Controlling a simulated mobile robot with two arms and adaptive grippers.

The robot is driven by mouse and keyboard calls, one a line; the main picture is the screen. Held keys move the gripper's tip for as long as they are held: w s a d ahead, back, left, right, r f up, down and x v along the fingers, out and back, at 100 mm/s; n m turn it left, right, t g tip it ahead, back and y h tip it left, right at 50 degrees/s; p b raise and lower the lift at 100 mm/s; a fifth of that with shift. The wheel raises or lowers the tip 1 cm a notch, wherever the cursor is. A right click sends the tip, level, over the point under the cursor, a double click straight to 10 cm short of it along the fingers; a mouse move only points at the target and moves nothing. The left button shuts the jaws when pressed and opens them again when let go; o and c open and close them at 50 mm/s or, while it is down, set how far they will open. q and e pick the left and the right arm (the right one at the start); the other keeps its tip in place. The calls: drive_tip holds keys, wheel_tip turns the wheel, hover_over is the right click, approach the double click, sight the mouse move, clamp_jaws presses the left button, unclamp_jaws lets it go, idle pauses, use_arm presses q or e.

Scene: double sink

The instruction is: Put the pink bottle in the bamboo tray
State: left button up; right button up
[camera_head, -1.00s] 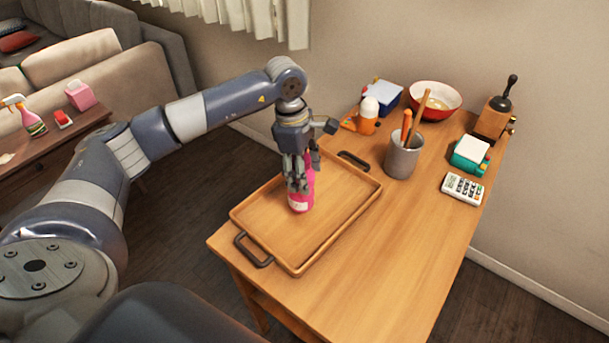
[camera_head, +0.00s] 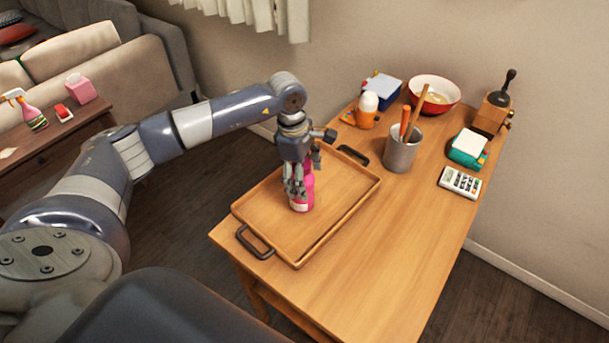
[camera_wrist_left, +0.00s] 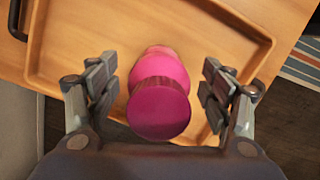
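The pink bottle (camera_head: 308,192) stands upright inside the bamboo tray (camera_head: 262,220) on the wooden table. My left gripper (camera_head: 298,180) is above and around the bottle, pointing down, and partly hides it in the head view. In the left wrist view the fingers of my left gripper (camera_wrist_left: 162,92) are spread, with a gap on each side of the pink bottle (camera_wrist_left: 160,105). The bamboo tray (camera_wrist_left: 240,22) lies beneath it. My right gripper is not in view.
Near the tray stand a grey cup (camera_head: 402,155) with utensils, an orange-and-white bottle (camera_head: 367,109) and a red bowl (camera_head: 434,97). A calculator (camera_head: 460,182) lies at the right. The table's front part is clear. A side table (camera_head: 50,142) at left holds a spray bottle (camera_head: 31,112).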

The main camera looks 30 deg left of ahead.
use_arm(q)
drive_tip(key=shift+r+p, duration=0.3)
drive_tip(key=r+b, duration=0.1)
drive_tip(key=r, duration=0.2)
drive_tip(key=a+r+b, duration=0.1)
drive_tip(key=r+b, duration=0.1)
drive_tip(key=r, duration=0.2)
drive_tip(key=r+b, duration=0.1)
drive_tip(key=r, duration=0.2)
drive_tip(key=shift+s+a+r, duration=0.15)
drive_tip(key=shift+a, duration=0.2)
drive_tip(key=shift+r, duration=0.65)
